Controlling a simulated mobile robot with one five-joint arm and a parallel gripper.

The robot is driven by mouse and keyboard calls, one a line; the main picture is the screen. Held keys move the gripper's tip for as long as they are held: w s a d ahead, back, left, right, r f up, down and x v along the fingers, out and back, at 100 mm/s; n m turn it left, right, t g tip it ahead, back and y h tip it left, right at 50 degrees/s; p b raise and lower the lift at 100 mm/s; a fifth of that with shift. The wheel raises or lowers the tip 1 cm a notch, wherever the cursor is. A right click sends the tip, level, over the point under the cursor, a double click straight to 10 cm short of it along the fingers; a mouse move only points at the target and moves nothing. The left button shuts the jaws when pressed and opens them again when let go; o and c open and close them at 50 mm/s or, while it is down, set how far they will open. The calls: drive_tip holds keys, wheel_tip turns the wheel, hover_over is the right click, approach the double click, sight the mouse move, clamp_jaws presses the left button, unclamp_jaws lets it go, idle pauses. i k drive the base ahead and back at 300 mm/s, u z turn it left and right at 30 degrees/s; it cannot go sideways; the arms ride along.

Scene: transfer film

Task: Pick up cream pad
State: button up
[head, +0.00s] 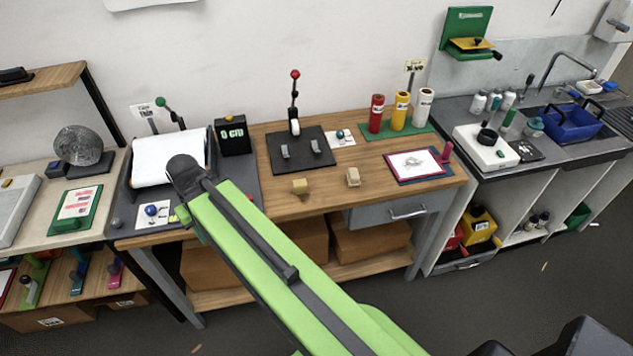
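Two small pale blocks lie near the front edge of the wooden tabletop (255,190). The right one, a cream pad (352,177), is paler and stands a little taller. The left one, a tan-yellow block (300,186), lies a short way from it. Which of the two is the task's pad I cannot tell for sure. My green arm crosses the view from the lower right up to the left, ending in a dark joint beside the white-topped press. My gripper does not show; it is hidden behind the arm or out of frame. Nothing touches either block.
A black base plate with a red-knobbed lever (295,100) stands behind the blocks. Red, yellow and white rolls (401,110) stand at the back right. A framed sheet (414,163) lies right of the blocks. A drawer (390,210) sits below.

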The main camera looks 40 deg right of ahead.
sight(353, 177)
drive_tip(key=u, duration=1.45)
drive_tip(key=k, duration=0.9)
drive_tip(key=z, duration=0.8)
drive_tip(key=i, duration=1)
drive_tip(key=u, duration=0.05)
